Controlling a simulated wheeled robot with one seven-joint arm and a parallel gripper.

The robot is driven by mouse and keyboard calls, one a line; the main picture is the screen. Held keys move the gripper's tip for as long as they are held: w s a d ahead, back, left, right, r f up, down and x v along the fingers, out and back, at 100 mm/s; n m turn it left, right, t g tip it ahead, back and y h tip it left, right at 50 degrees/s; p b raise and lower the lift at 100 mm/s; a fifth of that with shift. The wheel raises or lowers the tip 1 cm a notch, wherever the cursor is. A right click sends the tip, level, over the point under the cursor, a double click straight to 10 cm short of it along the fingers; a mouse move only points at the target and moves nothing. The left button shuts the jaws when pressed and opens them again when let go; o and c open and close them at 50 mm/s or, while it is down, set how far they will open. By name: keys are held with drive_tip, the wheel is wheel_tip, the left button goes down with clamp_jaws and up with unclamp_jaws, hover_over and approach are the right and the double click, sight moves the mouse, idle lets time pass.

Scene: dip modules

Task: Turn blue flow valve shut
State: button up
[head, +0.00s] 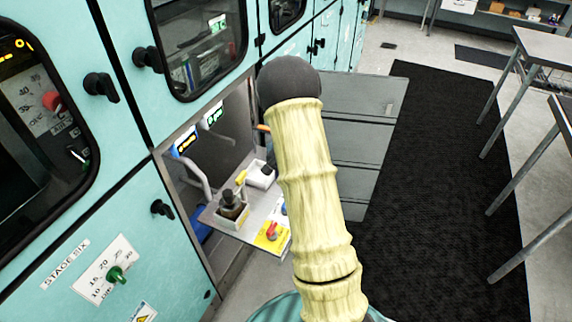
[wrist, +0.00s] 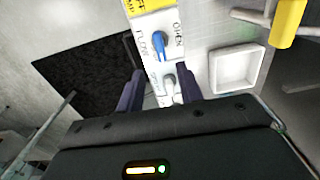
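The blue flow valve (wrist: 159,44) shows in the wrist view as a blue handle on a white plate. The words FLOW and OPEN are printed beside it. In the head view only a small blue bit (head: 284,209) shows at the edge of my arm, on the pulled-out shelf. My gripper (wrist: 160,76) is open in the wrist view, with dark fingers apart on either side of the plate, just short of the blue handle. Nothing is held. A pale grey knob (wrist: 168,82) shows between the fingers. In the head view my sleeved arm hides the gripper.
A yellow plate with a red knob (head: 272,232) and a dark-topped jar (head: 230,203) sit on the shelf. A white square tray (wrist: 237,68) and a yellow part (wrist: 287,20) lie right of the valve. An open grey door (head: 365,135) stands beside the teal cabinets. Black matting (head: 440,200) is clear.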

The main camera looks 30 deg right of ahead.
wheel_tip(320, 180, up, 8)
drive_tip(key=shift+f, duration=0.2)
idle(0.3)
drive_tip(key=s+a+r+n+t+p, duration=0.1)
drive_tip(key=s+a+r+n+p, duration=0.1)
drive_tip(key=s+a+r+n, duration=0.3)
drive_tip(key=s+a+r+n+t+p, duration=0.1)
drive_tip(key=s+a+r+n, duration=0.4)
drive_tip(key=s+a, duration=0.5)
drive_tip(key=s+r+p, duration=0.1)
drive_tip(key=s, duration=0.2)
drive_tip(key=shift+s+a+r+n+t+p, duration=0.2)
drive_tip(key=shift+s+n+t+p, duration=0.1)
drive_tip(key=shift+s+p, duration=0.1)
